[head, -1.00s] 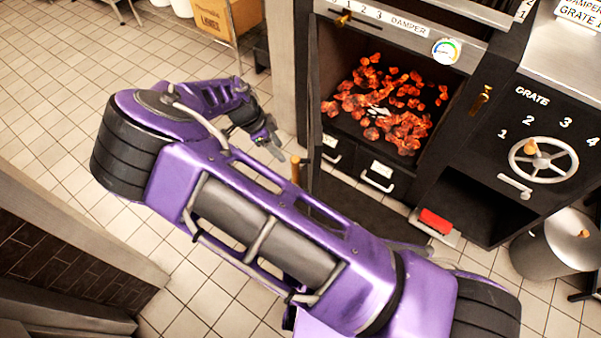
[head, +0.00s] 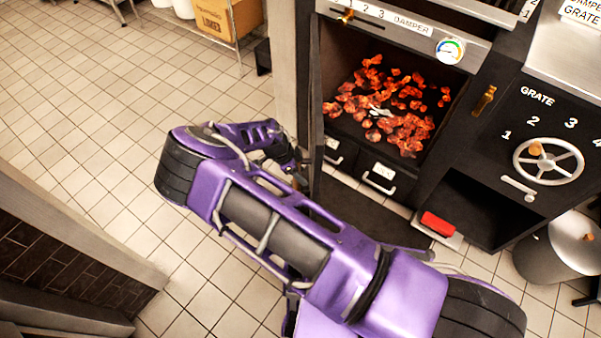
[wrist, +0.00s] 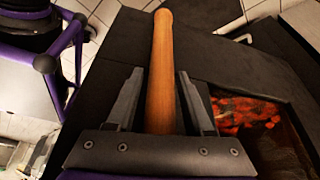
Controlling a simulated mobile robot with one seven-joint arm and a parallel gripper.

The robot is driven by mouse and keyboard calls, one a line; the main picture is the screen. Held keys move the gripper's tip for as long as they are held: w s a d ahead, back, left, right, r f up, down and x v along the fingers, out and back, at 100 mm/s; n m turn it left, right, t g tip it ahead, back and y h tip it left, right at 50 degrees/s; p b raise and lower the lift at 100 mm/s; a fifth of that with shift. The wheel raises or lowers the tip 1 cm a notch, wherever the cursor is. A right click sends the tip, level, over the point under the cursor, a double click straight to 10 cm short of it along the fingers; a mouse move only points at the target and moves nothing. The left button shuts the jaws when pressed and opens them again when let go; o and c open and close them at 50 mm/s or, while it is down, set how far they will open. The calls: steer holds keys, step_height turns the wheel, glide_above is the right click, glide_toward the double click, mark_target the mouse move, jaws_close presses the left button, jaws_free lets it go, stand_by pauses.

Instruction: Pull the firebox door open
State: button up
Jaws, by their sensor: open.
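The firebox door (head: 316,85) shows in the head view as a narrow dark panel at the left side of the firebox opening. It stands open, and glowing coals (head: 385,105) are in plain view inside. In the wrist view the door's dark face (wrist: 112,58) lies beyond my gripper (wrist: 157,82). The gripper's two fingers are open, one on each side of the wooden door handle (wrist: 163,60), with a visible gap on both sides. In the head view my own arm mostly hides the gripper and handle.
Drawers (head: 379,178) with white handles sit below the coals. A handwheel (head: 548,161) is on the dark panel at right, with a metal bin (head: 556,248) under it. Tiled floor at left is clear. A low dark-brick structure (head: 60,250) stands at lower left.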

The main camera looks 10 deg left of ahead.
jaws_close()
stand_by(1.4)
